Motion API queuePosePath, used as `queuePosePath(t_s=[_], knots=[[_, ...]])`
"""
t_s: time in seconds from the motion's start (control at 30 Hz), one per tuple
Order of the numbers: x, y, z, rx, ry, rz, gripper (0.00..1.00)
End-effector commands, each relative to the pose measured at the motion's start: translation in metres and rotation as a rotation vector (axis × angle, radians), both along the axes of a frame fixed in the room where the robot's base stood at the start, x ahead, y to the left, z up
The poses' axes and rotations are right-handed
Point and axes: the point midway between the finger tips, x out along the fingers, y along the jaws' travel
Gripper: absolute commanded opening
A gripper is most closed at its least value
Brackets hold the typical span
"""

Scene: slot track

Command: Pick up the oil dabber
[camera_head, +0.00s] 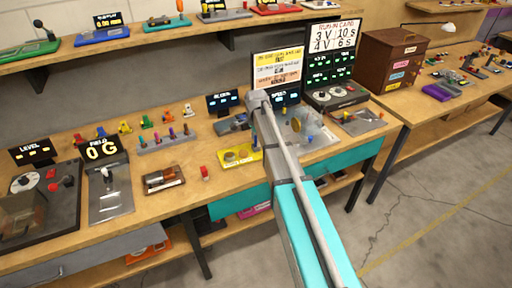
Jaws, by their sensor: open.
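I cannot single out the oil dabber with certainty. A small red-topped white piece (204,172) stands near the front edge of the bench. Left of it, a small brown tray (153,189) holds dark and reddish pieces. Either could be related to it, but they are too small to tell. My arm (288,180) reaches up from the bottom right over the bench, with its grey joint in front of the signs. My gripper does not show, and the arm hides part of the bench behind it.
A rack of coloured pegs (166,142) stands behind the tray. A shelf (130,38) overhangs the back. Bare wood lies around the tray.

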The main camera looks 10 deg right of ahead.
Motion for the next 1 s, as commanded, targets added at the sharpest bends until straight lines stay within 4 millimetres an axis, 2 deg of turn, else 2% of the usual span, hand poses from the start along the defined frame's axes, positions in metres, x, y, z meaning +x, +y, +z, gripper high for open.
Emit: queuePosePath(t_s=[0.13, 0.77, 1.0], knots=[[0.0000, 0.0000, -0.0071, 0.000, 0.000, 0.000, 0.63], [0.0000, -0.0001, -0.0068, 0.000, 0.000, 0.000, 0.63], [0.0000, 0.0000, -0.0068, 0.000, 0.000, 0.000, 0.19]])
